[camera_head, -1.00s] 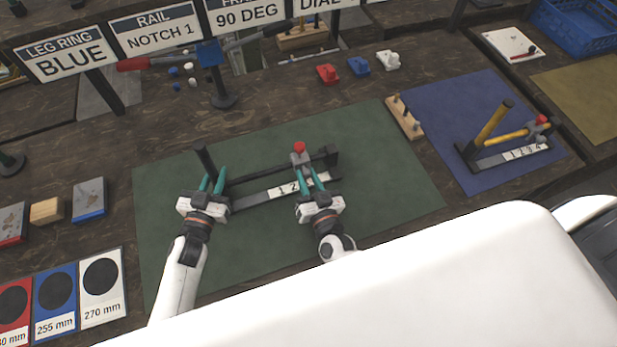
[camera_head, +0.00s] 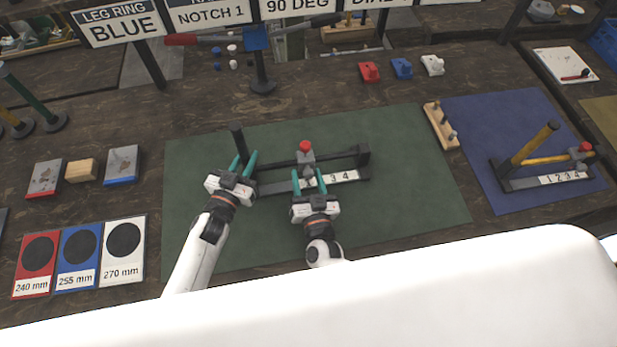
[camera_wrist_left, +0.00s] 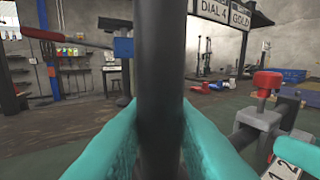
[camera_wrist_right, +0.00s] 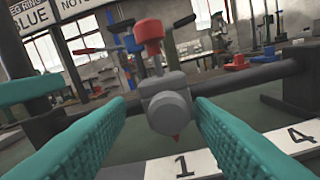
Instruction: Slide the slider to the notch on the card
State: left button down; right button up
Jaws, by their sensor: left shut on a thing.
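The grey slider (camera_head: 306,158) with a red knob (camera_head: 305,146) sits on a dark rail (camera_head: 338,158) on the green mat. A white strip (camera_head: 345,176) numbered 1 to 4 lies before the rail. In the right wrist view the slider's red pointer (camera_wrist_right: 177,136) is above the 1 (camera_wrist_right: 181,165). My right gripper (camera_head: 308,174) is open, its fingers apart on either side of the slider; contact is unclear. It hides the 1 and 2 in the head view. My left gripper (camera_head: 244,159) is shut on the black post (camera_wrist_left: 160,80) at the rail's left end. The card (camera_head: 208,10) reads NOTCH 1.
The green mat (camera_head: 400,200) is clear around the rail. Red, blue and white pieces lie behind. Coloured blocks and size cards (camera_head: 123,240) lie left.

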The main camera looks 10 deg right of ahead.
jog(key=shift+d, duration=0.1)
jog(key=s, duration=1.2)
dwell(0.4)
